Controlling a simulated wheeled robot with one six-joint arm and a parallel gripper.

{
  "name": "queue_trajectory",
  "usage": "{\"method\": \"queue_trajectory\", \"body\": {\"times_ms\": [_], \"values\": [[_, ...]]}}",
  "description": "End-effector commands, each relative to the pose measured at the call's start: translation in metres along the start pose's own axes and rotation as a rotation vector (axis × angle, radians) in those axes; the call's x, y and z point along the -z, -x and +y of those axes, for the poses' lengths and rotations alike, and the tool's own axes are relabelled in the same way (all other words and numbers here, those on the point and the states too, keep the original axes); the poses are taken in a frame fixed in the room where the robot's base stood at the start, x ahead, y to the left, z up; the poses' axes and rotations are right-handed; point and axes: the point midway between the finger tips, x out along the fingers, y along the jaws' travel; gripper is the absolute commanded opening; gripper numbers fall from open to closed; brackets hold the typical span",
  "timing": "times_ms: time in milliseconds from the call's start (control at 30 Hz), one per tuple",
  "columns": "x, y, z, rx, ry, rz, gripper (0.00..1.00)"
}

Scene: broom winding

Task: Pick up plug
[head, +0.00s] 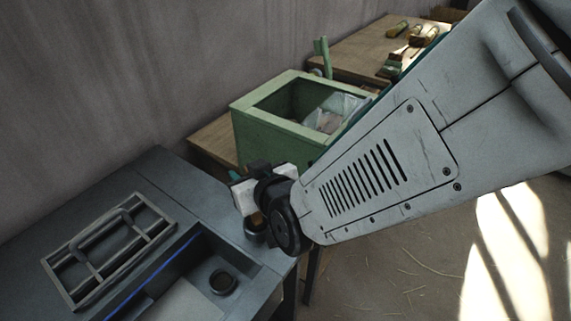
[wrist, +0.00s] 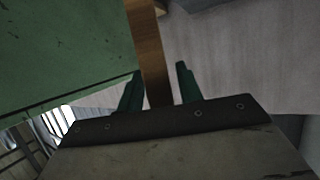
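I cannot pick out the plug for certain. A small round dark ring-like piece (head: 222,282) lies in the recess of the grey bench (head: 150,172) in the head view; I cannot tell if it is the plug. My gripper (wrist: 160,68) shows two green fingers standing apart in the wrist view. It looks open, with a brown wooden strip (wrist: 150,45) seen in the gap, apparently beyond the fingers. In the head view my wrist is above the bench's right end, near the green box, and the fingertips are hard to make out.
A green box (head: 270,128) with clear bags stands behind the bench; a green surface (wrist: 60,45) fills the wrist view's left. A grey frame with a handle (head: 108,245) lies on the bench. A wooden table (head: 355,50) behind holds brushes. Floor at right is open.

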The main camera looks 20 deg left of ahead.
Motion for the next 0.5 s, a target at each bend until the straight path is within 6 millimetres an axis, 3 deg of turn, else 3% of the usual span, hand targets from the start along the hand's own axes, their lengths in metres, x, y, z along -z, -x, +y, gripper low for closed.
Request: {"method": "queue_trajectory", "body": {"times_ms": [33, 100, 500], "values": [[0.0000, -0.0001, -0.0005, 0.001, 0.000, 0.000, 0.20], [-0.0001, 0.0000, -0.0005, 0.001, 0.000, 0.000, 0.01], [0.0071, 0.0030, 0.0014, -0.002, -0.001, 0.003, 0.00]]}}
